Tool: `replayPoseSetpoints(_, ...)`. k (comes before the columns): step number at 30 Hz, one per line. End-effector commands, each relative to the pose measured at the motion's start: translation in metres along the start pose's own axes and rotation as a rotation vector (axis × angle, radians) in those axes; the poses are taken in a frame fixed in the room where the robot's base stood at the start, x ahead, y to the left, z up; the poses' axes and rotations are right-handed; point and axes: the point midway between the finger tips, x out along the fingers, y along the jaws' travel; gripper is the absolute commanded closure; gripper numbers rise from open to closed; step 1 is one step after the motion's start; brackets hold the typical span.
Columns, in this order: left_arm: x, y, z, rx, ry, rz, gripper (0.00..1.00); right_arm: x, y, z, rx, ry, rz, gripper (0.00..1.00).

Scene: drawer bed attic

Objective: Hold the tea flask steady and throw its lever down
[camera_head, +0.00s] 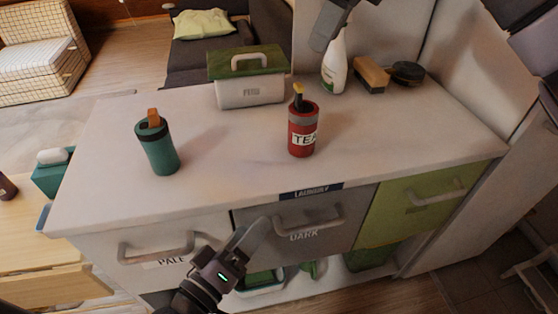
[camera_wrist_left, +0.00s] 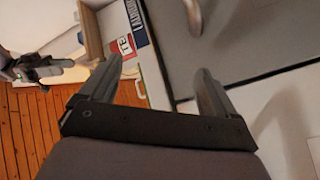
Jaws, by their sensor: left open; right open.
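The tea flask (camera_head: 303,140) is red with a white TEA label and stands upright on the white counter. Its yellow lever (camera_head: 298,89) stands up from the dark-ringed top. Part of the red flask with its label also shows in the left wrist view (camera_wrist_left: 124,46). My left gripper (camera_head: 249,240) is in front of the drawers, below the counter edge and apart from the flask. In the left wrist view its fingers (camera_wrist_left: 158,72) are spread with nothing between them. My right gripper (camera_head: 325,27) is partly seen at the top, above and behind the flask, touching nothing visible.
A teal flask (camera_head: 158,150) with an orange lever stands left on the counter (camera_head: 225,175). Behind are a green-lidded box (camera_head: 248,92), a white bottle (camera_head: 334,68), a brush (camera_head: 371,75) and a dark round item (camera_head: 407,73). Drawer handles (camera_head: 310,217) stick out below.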

Motion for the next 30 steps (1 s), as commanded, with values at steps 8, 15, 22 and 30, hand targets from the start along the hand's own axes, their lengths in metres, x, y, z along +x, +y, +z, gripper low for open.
replayPoseSetpoints(8,0.022,0.073,-0.030,-0.563,0.103,0.232,0.09,0.000,0.000,0.000,0.000,0.000,0.000,0.57)
replayPoseSetpoints(15,0.043,0.085,-0.050,-1.008,0.113,0.287,0.09,0.000,0.000,0.000,0.000,0.000,0.000,0.57)
replayPoseSetpoints(22,0.064,0.087,-0.059,-1.417,0.101,0.277,0.09,0.000,0.000,0.000,0.000,0.000,0.000,0.57)
replayPoseSetpoints(30,0.092,0.080,-0.059,-1.851,0.089,0.185,0.09,0.000,0.000,0.000,0.000,0.000,0.000,0.57)
